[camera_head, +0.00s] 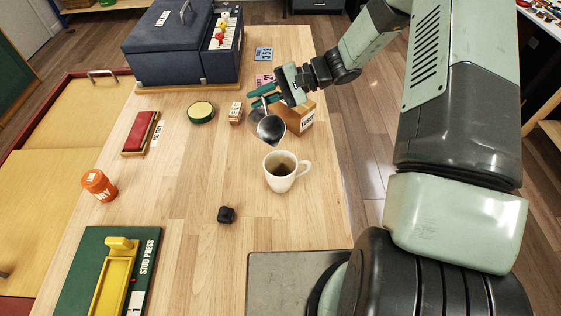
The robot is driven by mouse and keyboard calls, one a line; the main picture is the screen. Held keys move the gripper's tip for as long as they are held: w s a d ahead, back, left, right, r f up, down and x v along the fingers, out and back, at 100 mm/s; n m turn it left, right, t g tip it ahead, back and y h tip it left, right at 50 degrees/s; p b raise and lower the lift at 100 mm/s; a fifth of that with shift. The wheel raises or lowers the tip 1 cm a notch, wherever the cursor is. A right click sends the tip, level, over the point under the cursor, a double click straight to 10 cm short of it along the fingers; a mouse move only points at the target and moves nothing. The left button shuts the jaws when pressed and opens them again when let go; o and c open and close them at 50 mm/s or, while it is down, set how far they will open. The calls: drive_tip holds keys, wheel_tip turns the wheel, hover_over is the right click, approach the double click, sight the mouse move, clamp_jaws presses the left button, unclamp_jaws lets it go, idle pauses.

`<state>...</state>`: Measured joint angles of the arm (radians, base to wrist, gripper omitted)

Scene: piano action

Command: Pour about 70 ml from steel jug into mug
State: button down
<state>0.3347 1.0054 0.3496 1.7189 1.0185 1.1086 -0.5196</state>
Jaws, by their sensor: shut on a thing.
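The white mug (281,177) stands upright on the wooden table, with dark brown liquid visible inside and its handle to the right. The steel jug (271,129) is held just above and behind the mug, tilted with its mouth toward the mug and the camera. No stream of liquid can be made out between them. My gripper (264,98) is shut on the jug; its green fingers reach in from the right, and where they meet the jug is small in view.
A cardboard box (300,118) stands right behind the jug.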

sight(268, 115)
drive_tip(key=shift+s+d+r+n, duration=0.15)
drive_tip(key=shift+s+r+n, duration=0.3)
drive_tip(key=shift+r, duration=0.1)
drive_tip(key=shift+s+d+r+t+y, duration=0.1)
drive_tip(key=shift+s+r+t+y, duration=0.15)
drive_tip(key=shift+r+t+y, duration=0.05)
drive_tip(key=shift+s+d+r+n, duration=0.1)
drive_tip(key=shift+s+r+n, duration=0.15)
drive_tip(key=shift+n, duration=0.2)
idle(1.0)
drive_tip(key=shift+s+d+r+n+t+y+p, duration=0.1)
drive_tip(key=shift+s+d+r+n+t+y, duration=0.1)
drive_tip(key=shift+s, duration=0.3)
drive_tip(key=shift+s+d+r+n+t+y+p, duration=0.1)
drive_tip(key=shift+s+d+r+n+t, duration=0.1)
drive_tip(key=shift+s, duration=0.25)
drive_tip(key=shift+s+d+r+n+t+y+p, duration=0.1)
drive_tip(key=shift+s+n, duration=0.1)
drive_tip(key=shift+s, duration=0.3)
idle(0.4)
